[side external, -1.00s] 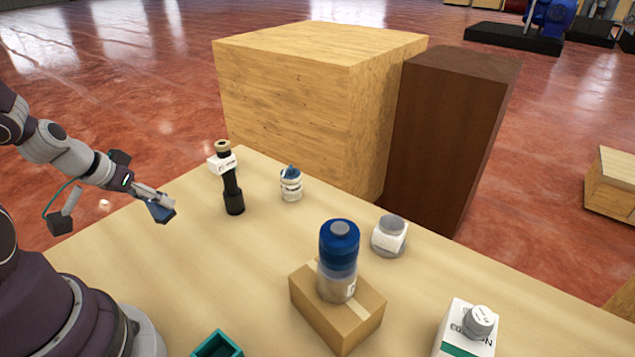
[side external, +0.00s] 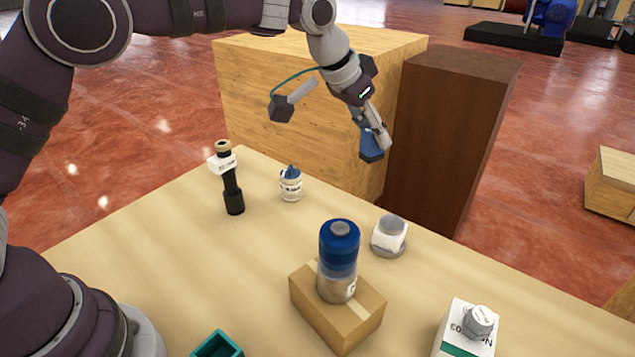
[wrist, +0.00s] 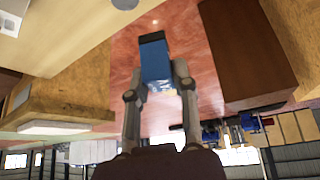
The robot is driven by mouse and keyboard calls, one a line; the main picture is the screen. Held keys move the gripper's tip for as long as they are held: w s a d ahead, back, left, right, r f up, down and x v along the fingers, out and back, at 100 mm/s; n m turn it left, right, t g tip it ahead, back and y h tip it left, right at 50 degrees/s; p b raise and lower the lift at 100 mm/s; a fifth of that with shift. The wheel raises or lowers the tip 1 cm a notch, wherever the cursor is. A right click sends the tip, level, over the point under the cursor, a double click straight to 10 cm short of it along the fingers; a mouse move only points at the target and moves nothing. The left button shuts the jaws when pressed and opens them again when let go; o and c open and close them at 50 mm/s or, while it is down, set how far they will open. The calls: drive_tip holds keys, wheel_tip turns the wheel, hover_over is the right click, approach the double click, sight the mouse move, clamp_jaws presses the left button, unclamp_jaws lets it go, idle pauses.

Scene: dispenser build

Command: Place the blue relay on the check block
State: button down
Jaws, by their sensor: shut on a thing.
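The blue relay (side external: 369,147) is held in my gripper (side external: 379,138), high above the back of the table in the side external view. In the wrist view, the relay (wrist: 155,64) sits between the two fingers of my gripper (wrist: 158,85), with its dark end pointing away. The gripper is shut on it, and the floor shows behind it. I cannot tell for sure which object is the check block. A cardboard box (side external: 352,320) at the table's middle front carries a blue-topped bottle (side external: 339,255). A white box (side external: 458,335) at the front right has a grey cap-like part (side external: 480,321) on top.
On the table stand a black tool with a white label (side external: 232,185), a small white jar (side external: 291,186), a grey-and-white nut-like piece (side external: 390,236) and a green tray (side external: 218,346). A large wooden crate (side external: 290,100) and a brown block (side external: 450,130) stand behind the table.

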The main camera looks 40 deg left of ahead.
hover_over(391, 222)
drive_tip(key=shift+m, duration=0.4)
wheel_tip(391, 222, down, 11)
drive_tip(key=shift+d+r, duration=0.1)
drive_tip(key=shift+r, duration=0.1)
drive_tip(key=shift+f, duration=0.1)
drive_tip(key=c, duration=0.9)
unclamp_jaws()
